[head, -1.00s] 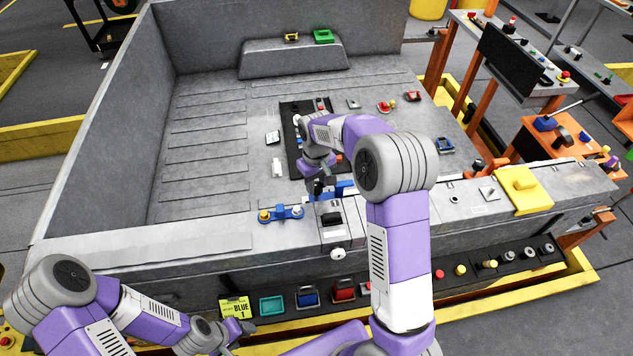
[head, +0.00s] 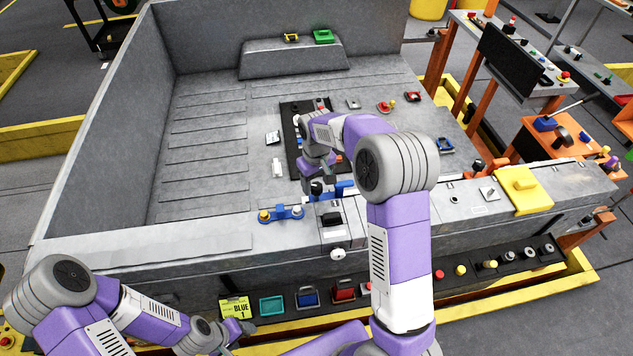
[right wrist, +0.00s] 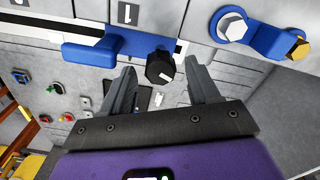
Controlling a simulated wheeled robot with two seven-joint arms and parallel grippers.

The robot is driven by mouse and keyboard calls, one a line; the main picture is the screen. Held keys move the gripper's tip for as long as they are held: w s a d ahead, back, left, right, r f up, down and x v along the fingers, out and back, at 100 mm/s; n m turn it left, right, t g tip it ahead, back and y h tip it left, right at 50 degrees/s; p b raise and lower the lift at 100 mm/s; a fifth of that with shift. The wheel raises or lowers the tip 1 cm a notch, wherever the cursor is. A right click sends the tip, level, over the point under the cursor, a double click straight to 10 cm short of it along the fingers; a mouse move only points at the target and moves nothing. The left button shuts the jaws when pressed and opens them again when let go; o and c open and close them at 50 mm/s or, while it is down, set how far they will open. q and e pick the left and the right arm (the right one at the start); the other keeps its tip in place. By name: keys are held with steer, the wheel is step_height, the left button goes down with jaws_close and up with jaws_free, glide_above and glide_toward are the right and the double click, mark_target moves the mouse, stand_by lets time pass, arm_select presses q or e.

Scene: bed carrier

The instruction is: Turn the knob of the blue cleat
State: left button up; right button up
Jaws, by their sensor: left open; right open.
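The blue cleat (right wrist: 108,45) has a long blue bar and a round black knob (right wrist: 161,68) with a small white mark. In the head view the cleat (head: 345,188) lies at the front ledge, partly hidden by my right arm, with its knob (head: 316,187) at the left end. My right gripper (right wrist: 159,66) is open, its fingertips to either side of the knob in the right wrist view. I cannot tell how deep the knob sits between them. My left gripper (head: 240,327) is low at the front left, away from the cleat.
A second blue part (head: 281,213) with a yellow and a white bolt sits close by on the ledge. A black panel (head: 290,125) with small parts lies behind. A yellow block (head: 522,190) is at the right. The bed floor at left is clear.

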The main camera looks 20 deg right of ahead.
mark_target(317, 186)
step_height(317, 186, up, 7)
steer(key=shift+r, duration=0.15)
stand_by(0.5)
